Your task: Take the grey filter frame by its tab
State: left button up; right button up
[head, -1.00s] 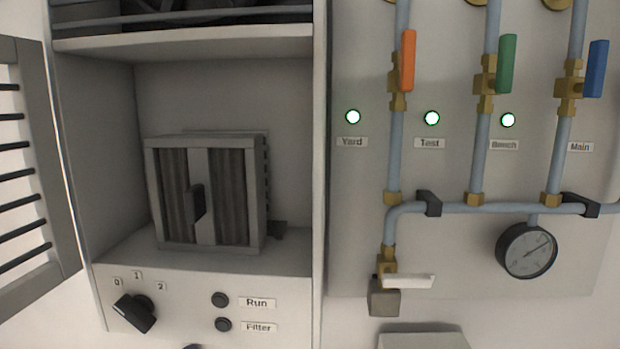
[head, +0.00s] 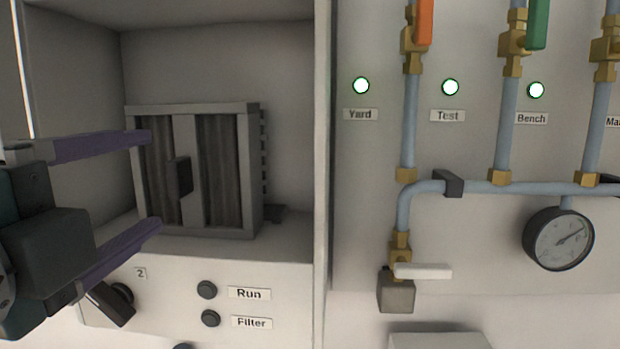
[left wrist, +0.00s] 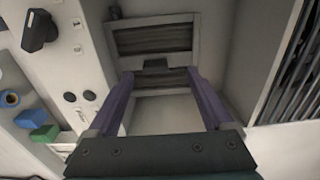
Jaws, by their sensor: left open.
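The grey filter frame (head: 248,180) stands upright in the open cabinet bay, with dark pleats behind its bars. Its dark tab (head: 180,177) sticks out from the middle bar. My left gripper (head: 155,181) is open, its two purple fingers in front of the frame's left part, one above and one below the tab's height. In the left wrist view the frame (left wrist: 190,37) lies ahead, and its tab (left wrist: 156,66) shows between and beyond the open fingers (left wrist: 157,75). Nothing is between the fingers that I can see touching them. My right gripper is not in view.
Below the bay, a panel carries a dark rotary knob (head: 112,302), a Run button (head: 207,289) and a Filter button (head: 211,319). The cabinet's right wall (head: 322,150) separates the bay from pipes, valves and a gauge (head: 558,239). The louvred door (left wrist: 290,70) stands open beside the bay.

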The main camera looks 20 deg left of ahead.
aim_at(167, 181)
pick_arm(q)
jog(key=p+x, duration=0.1)
jog(key=x, duration=0.1)
jog(key=p+x, duration=0.2)
jog(key=x, duration=0.1)
jog(key=shift+f, duration=0.2)
jog(key=shift+w+a+f, duration=0.1)
jog(key=shift+w+f, duration=0.05)
jog(key=shift+w, duration=0.15)
grip_shut()
dwell(0.4)
